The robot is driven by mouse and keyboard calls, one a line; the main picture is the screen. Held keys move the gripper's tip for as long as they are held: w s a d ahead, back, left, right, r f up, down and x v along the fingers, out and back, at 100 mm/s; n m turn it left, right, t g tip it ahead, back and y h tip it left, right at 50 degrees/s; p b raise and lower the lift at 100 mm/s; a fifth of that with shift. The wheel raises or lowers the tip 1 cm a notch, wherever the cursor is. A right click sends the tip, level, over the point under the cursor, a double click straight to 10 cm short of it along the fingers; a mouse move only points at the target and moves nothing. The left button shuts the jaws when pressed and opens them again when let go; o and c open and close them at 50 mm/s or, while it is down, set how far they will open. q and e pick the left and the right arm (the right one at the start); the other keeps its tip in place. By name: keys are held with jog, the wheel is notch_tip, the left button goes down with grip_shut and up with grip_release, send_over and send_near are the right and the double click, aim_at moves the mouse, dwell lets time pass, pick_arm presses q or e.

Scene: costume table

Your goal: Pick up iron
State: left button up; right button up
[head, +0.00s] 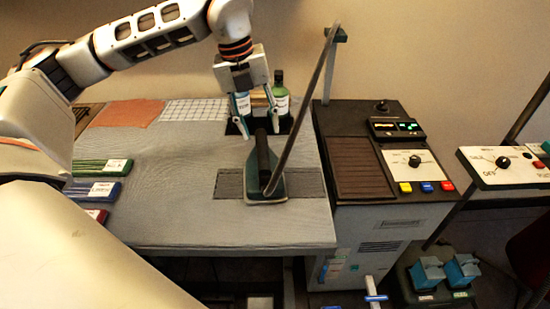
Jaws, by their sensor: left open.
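The iron (279,189) has a flat greenish-grey base and a dark upright handle (262,155). It sits on a dark grey mat (305,181) near the right end of the grey cloth-covered table (190,222). A thin grey rod runs from the iron up to a stand at the upper right. My left gripper (257,119) points down with its fingers apart, just above and behind the handle's top as seen here. I cannot tell whether it touches the handle. My right gripper is not in view.
Bottles (280,97) stand behind my left gripper. Labelled folded cloths (97,190) lie at the left, with an orange cloth (128,113) and a checked cloth (195,109) at the back. A dark control cabinet (360,168) adjoins the table's right side. The table's front middle is clear.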

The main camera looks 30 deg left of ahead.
aim_at(261, 145)
pick_arm(q)
jog(key=shift+w+f, duration=0.1)
jog(key=shift+f, duration=0.3)
jog(key=shift+s+d+f, duration=0.1)
jog(key=shift+f, duration=0.5)
jog(key=shift+s+d+f, duration=0.1)
jog(key=shift+f, duration=0.5)
notch_tip(261, 145, down, 4)
jog(key=shift+r, duration=0.25)
jog(key=shift+w+d+f, duration=0.15)
jog(key=shift+w+f, duration=0.05)
jog(key=shift+f, duration=0.35)
grip_shut()
jog(key=shift+r, duration=0.1)
